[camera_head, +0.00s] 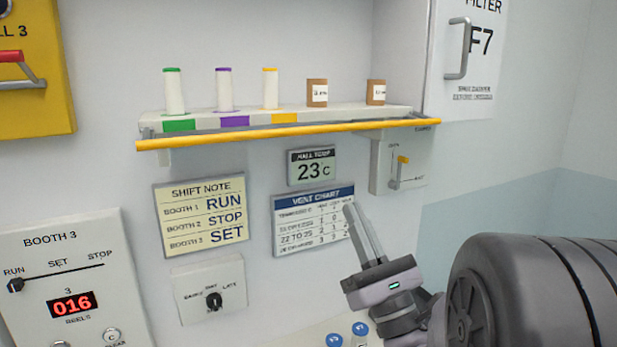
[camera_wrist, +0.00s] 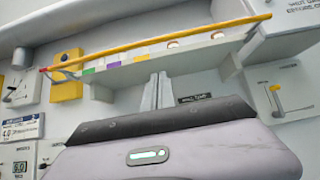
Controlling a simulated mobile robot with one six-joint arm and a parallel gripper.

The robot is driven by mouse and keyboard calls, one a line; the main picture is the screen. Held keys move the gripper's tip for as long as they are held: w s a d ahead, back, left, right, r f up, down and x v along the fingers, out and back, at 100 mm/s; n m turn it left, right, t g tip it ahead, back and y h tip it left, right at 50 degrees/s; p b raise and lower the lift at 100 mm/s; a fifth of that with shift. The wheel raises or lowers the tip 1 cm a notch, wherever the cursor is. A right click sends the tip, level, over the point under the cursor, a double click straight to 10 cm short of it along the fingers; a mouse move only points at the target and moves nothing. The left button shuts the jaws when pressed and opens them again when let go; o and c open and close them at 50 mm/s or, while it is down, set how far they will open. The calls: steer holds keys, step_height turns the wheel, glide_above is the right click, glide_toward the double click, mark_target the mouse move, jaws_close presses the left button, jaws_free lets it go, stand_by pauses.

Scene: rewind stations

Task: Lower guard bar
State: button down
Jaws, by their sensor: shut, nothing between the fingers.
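The guard bar (camera_head: 290,133) is a long yellow rod running across the front of the wall shelf (camera_head: 400,110), slightly higher at its right end. It also shows from below in the wrist view (camera_wrist: 165,41), crossing in front of the shelf. My gripper (camera_head: 352,207) is shut and empty, its fingers pointing up in front of the vent chart, below the bar and apart from it. In the wrist view my gripper's fingertips (camera_wrist: 158,76) show below the shelf. Grey arms join the bar to the shelf ends.
On the shelf stand white spools with green (camera_head: 173,92), purple (camera_head: 224,90) and yellow (camera_head: 270,88) tops, and two brown boxes (camera_head: 317,93). A box with a yellow-tipped lever (camera_head: 402,160) hangs under the right end. The filter door handle (camera_head: 459,48) sticks out above right.

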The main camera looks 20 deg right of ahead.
mark_target(325, 129)
steer(key=w+r+p, duration=0.6)
steer(key=r, duration=0.4)
steer(key=shift+d, duration=0.15)
